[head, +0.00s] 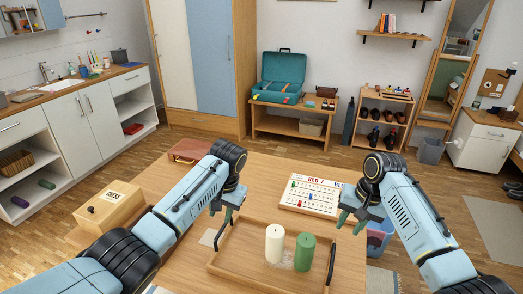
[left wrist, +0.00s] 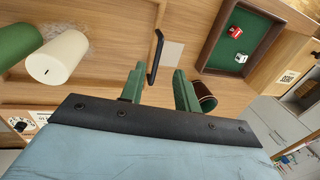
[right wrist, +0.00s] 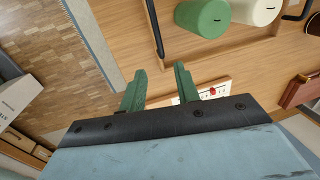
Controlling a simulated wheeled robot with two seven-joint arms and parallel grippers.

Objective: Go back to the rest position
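My left gripper (head: 226,207) hangs above the table, left of the tray. In the left wrist view its two green fingers (left wrist: 158,75) are apart with nothing held between them. My right gripper (head: 358,214) is above the table's right side, beside the number board. In the right wrist view its fingers (right wrist: 160,72) are also apart and empty. A wooden tray (head: 240,268) with black handles lies on the table (head: 262,175) between the grippers. A white cylinder (head: 274,243) and a green cylinder (head: 304,251) stand upright in it.
A wooden box (head: 110,206) sits at the table's left, a brown case (head: 188,150) at its back. The number board (head: 312,196) lies between the grippers, behind the tray. A blue bin (head: 380,238) stands at the right. The left wrist view shows a green-lined dice tray (left wrist: 232,60).

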